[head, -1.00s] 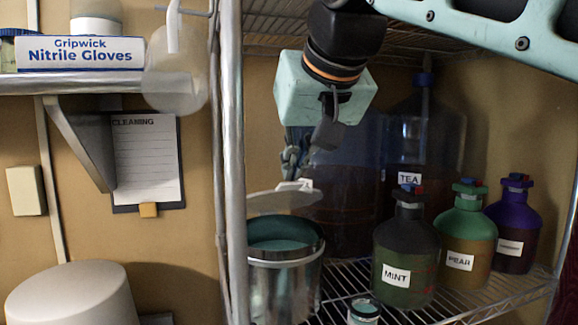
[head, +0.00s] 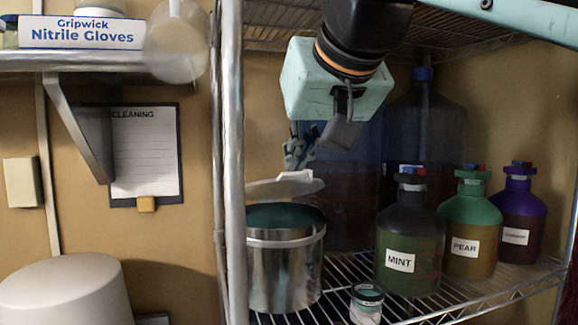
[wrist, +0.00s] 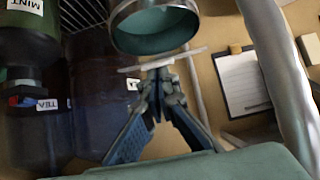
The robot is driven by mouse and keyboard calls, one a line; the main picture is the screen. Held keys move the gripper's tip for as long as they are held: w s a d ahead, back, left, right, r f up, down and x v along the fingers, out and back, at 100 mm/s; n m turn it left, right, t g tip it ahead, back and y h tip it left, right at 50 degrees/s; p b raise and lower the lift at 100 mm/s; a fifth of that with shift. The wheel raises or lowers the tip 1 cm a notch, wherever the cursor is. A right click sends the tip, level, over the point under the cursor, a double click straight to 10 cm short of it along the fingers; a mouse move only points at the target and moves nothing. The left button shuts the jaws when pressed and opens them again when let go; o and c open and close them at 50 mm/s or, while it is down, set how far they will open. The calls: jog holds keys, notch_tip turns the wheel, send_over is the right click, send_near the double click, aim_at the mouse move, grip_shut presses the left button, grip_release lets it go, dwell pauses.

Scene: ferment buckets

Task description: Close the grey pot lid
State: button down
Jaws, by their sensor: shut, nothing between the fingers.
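The grey pot (head: 285,270) stands on the wire shelf at the left, beside the metal post. Its mouth is open and its inside looks teal. The lid (head: 272,188) is raised at the back of the rim, tilted up, with a pale handle (head: 299,177). My gripper (head: 300,160) is shut and empty, just behind and above the lid, partly hidden by my wrist. In the wrist view the gripper (wrist: 158,75) points at the lid (wrist: 165,62), seen nearly edge-on, with the pot (wrist: 155,30) beyond it. I cannot tell whether the fingertips touch the lid.
Mint (head: 409,245), pear (head: 468,225) and purple (head: 521,215) bottles stand right of the pot. A small jar (head: 367,303) is at the shelf front. Large dark jugs (head: 425,130) stand behind. The metal post (head: 232,160) is close on the pot's left.

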notch_tip(320, 180, down, 9)
jog(key=s+t+y+b, duration=0.1)
jog(key=s+t+b, duration=0.1)
jog(key=b, duration=1.4)
jog(key=shift+s+d+f+t+b, duration=0.2)
jog(key=shift+s+d+t+b, duration=0.2)
jog(key=shift+t, duration=0.3)
jog(key=shift+f, duration=0.25)
jog(key=r+v, duration=0.1)
jog(key=v, duration=1.1)
jog(key=w+d+f+m+g+h, duration=0.15)
jog(key=d+f+g, duration=0.25)
jog(key=f, duration=2)
jog(key=d+f+m+g+h, duration=0.2)
jog(key=d+f+g+h, duration=0.15)
jog(key=f, duration=2.15)
notch_tip(320, 180, up, 21)
jog(key=y+p, duration=0.1)
jog(key=p, duration=2)
jog(key=shift+s+d+p, duration=0.15)
jog(key=shift+s+p, duration=0.25)
